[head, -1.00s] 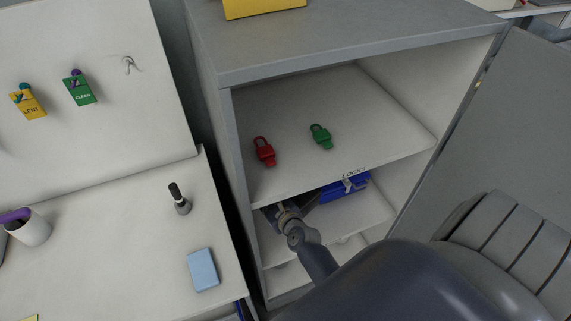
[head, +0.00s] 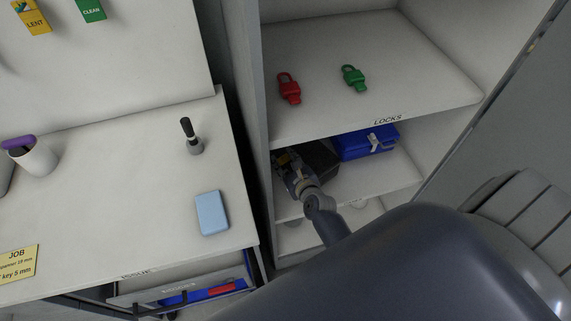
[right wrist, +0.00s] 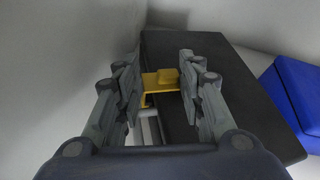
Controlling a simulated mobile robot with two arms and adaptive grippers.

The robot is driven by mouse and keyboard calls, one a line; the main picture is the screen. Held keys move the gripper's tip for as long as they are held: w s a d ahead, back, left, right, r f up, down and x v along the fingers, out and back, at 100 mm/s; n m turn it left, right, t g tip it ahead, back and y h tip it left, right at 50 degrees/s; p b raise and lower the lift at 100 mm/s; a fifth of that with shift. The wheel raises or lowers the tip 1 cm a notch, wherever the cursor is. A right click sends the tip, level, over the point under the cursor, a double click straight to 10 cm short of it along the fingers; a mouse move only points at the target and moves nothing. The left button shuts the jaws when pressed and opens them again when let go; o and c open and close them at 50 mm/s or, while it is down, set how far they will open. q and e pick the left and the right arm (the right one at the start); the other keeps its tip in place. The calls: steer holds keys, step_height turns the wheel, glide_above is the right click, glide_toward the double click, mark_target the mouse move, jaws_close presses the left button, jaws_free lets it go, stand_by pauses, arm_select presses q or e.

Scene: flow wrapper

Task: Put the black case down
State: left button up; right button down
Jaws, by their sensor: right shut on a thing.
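The black case (head: 322,160) is on the cabinet's middle shelf, left of a blue case and partly hidden by my right gripper. Its dark top fills the middle of the right wrist view (right wrist: 240,95). My right gripper (head: 286,160) reaches into that compartment at the case's left side. In the right wrist view its fingers (right wrist: 160,80) are shut on the case at a yellow fitting (right wrist: 160,79). Whether the case's underside touches the shelf is hidden. My left gripper is not in view.
The blue case (head: 366,144) stands close on the right, also in the right wrist view (right wrist: 298,92). The cabinet wall is close on the left. Red (head: 288,88) and green (head: 354,78) locks lie on the shelf above. The middle shelf (head: 400,172) has bare room in front.

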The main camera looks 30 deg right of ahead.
steer(key=c, duration=1.1)
jaws_free()
steer(key=shift+r, duration=0.1)
steer(key=shift+o, duration=0.2)
steer(key=v, duration=1.2)
steer(key=shift+p, duration=0.3)
